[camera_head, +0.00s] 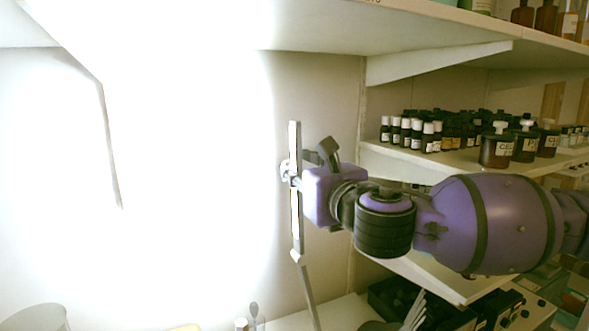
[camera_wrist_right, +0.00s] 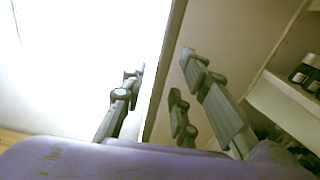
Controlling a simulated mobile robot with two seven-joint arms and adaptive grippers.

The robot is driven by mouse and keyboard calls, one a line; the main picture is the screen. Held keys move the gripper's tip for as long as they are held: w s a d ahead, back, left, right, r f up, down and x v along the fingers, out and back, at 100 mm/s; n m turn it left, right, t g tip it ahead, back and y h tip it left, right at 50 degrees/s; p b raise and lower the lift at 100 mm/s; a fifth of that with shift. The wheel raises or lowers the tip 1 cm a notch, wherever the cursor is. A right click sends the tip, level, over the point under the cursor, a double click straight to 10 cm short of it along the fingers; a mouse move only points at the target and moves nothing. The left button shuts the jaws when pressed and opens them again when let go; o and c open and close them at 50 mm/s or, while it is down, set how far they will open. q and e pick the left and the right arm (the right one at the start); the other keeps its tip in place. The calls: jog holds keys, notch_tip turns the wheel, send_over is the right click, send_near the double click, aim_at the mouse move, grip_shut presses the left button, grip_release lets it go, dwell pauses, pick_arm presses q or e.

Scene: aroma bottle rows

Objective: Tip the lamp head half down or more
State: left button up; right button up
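The lamp head (camera_head: 295,190) is a thin pale panel seen nearly edge-on in the head view, standing almost upright at the top of a slim post (camera_head: 308,291). Its lit side faces left and glares white. My right gripper (camera_head: 304,161) reaches it from the right, with fingers on both sides of the panel. In the wrist view the panel's edge (camera_wrist_right: 166,70) runs between the spread fingers of my right gripper (camera_wrist_right: 163,64), with apparent gaps beside it. Whether a finger touches is unclear. My left gripper is not in view.
Shelves with small dark bottles (camera_head: 413,133) and larger brown bottles (camera_head: 497,150) stand at the right, behind my right arm. A shelf (camera_head: 330,30) runs overhead. Dark boxes (camera_head: 500,308) sit low at the right. Glare hides most of the left side.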

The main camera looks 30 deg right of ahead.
jog(key=shift+w+r, duration=0.1)
jog(key=c, duration=0.5)
grip_shut()
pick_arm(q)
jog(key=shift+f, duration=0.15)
